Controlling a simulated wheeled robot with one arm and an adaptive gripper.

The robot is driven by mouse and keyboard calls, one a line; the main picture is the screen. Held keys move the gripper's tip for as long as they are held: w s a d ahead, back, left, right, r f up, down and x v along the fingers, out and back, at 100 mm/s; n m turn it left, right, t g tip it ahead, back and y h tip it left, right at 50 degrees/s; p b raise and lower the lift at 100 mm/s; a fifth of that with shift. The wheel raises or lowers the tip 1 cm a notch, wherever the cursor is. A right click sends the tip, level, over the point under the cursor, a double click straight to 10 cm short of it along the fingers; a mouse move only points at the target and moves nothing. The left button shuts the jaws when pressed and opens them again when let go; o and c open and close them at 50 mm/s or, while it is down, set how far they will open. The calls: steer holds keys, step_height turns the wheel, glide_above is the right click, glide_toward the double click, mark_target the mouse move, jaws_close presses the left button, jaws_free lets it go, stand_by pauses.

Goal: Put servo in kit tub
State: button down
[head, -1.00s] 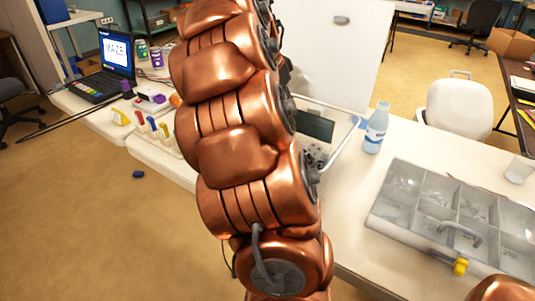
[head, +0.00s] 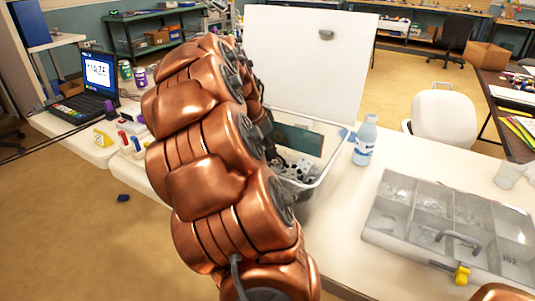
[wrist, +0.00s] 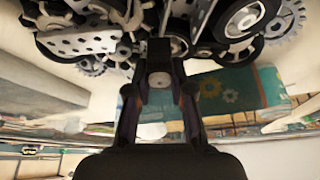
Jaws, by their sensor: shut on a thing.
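The kit tub (head: 331,161) is a clear bin on the white table, behind my arm in the head view, which hides its left part. Grey perforated metal parts (head: 299,168) lie in it. In the wrist view, my gripper (wrist: 160,88) is shut on a small dark block, the servo (wrist: 159,56), with a pale round spot below it. Gears, a wheel and perforated plates (wrist: 80,42) show close around the servo, so it is over or among the tub's contents. I cannot tell whether it touches them. My arm mostly hides the gripper in the head view.
A water bottle (head: 365,140) stands just right of the tub. A clear-lidded organizer case (head: 450,222) lies at the front right. A whiteboard (head: 310,60) stands behind the tub. A laptop (head: 95,80) and small coloured items (head: 130,143) are at the left.

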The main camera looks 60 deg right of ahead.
steer(key=shift+f, duration=0.85)
steer(key=shift+f, duration=0.2)
steer(key=c, duration=1)
jaws_free()
steer(key=shift+r, duration=0.1)
steer(key=v, duration=1.2)
steer(key=shift+r+p, duration=0.1)
steer(key=shift+p, duration=0.2)
